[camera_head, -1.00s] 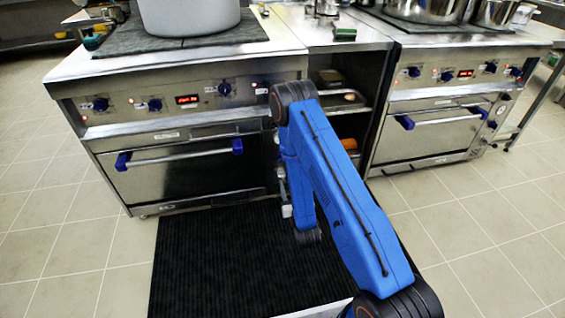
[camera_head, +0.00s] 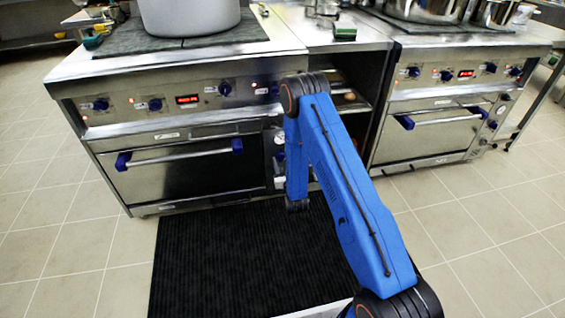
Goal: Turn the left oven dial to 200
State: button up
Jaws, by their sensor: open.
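The left oven (camera_head: 180,172) has a steel door with a blue-ended handle. A narrow panel to the right of this door carries a dial (camera_head: 279,139), with another round control just below it. The dial's marks are too small to read, so I cannot tell its setting. My gripper (camera_head: 279,182) shows only as a small grey part at the left of my blue arm's wrist, low in front of this panel. Most of it is hidden by my arm. It is open, and I cannot tell whether it touches anything.
Several blue knobs and a red display (camera_head: 187,99) line the upper panel. A large grey pot (camera_head: 190,16) stands on the cooktop. An open shelf unit (camera_head: 350,100) separates this oven from the right oven (camera_head: 425,135). A black mat (camera_head: 215,265) covers the floor in front.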

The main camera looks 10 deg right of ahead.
jog(key=shift+w, duration=0.3)
jog(key=c, duration=1)
jog(key=shift+c, duration=0.2)
